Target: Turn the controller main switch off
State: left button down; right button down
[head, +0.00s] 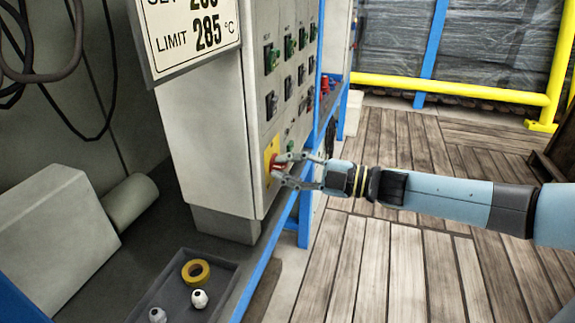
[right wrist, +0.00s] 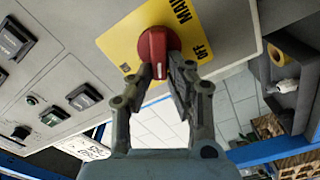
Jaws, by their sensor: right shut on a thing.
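The controller (head: 210,120) is a pale grey cabinet. Low on its front is a yellow plate (right wrist: 125,35) lettered "OFF" and, cut short, "MAI". The red main switch knob (right wrist: 152,46) sits on this plate; it shows small in the head view (head: 279,168). My right gripper (head: 277,169) reaches in from the right. Its two fingers close on either side of the knob's grip in the right wrist view (right wrist: 163,75). My left gripper is not in view.
Other black and green switches (head: 271,59) line the cabinet front above. A blue bench rail (head: 262,262) runs below. A grey tray (head: 225,270) with a yellow tape roll (head: 196,272) stands at lower left. The wooden floor (head: 400,260) on the right is clear.

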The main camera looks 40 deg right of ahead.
jog(key=n, duration=0.3)
jog(key=f+n, duration=0.1)
jog(key=n, duration=0.1)
jog(key=shift+s+a+n+b, duration=0.1)
jog(key=shift+n+b, duration=0.2)
jog(key=shift+n, duration=0.1)
dwell(0.4)
jog(key=c, duration=1.3)
grip_release()
jog(key=v, duration=1.2)
